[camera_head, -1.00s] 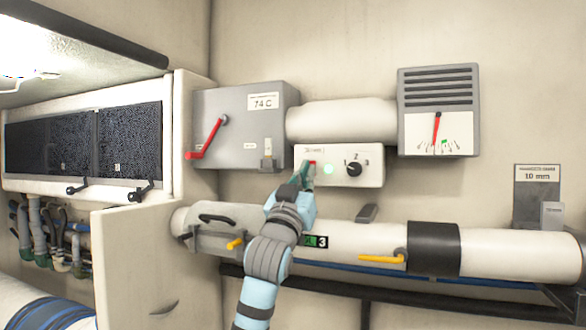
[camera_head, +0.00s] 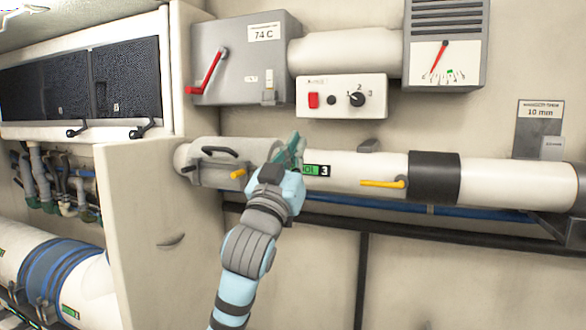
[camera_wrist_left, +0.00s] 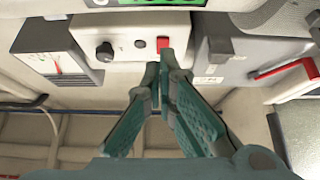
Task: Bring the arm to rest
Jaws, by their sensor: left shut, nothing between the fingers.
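My left gripper (camera_head: 290,150) shows in the head view in front of the long white pipe (camera_head: 350,172), below the white control box (camera_head: 375,82). Its teal fingers are shut and empty. In the left wrist view, the left gripper (camera_wrist_left: 165,65) has its fingertips together, and they overlap the picture of the control box (camera_wrist_left: 115,45). The box has a red switch (camera_head: 313,100), a dark round lamp (camera_head: 331,100) and a black knob (camera_head: 357,99). The fingertips are apart from the red switch in the head view. My right gripper is not in view.
A grey box (camera_head: 240,60) with a red lever (camera_head: 211,72) is at upper left. A vented gauge (camera_head: 446,45) is at upper right. Yellow handles (camera_head: 383,184) stick out along the pipe. A beige cabinet wall (camera_head: 150,230) stands to the left.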

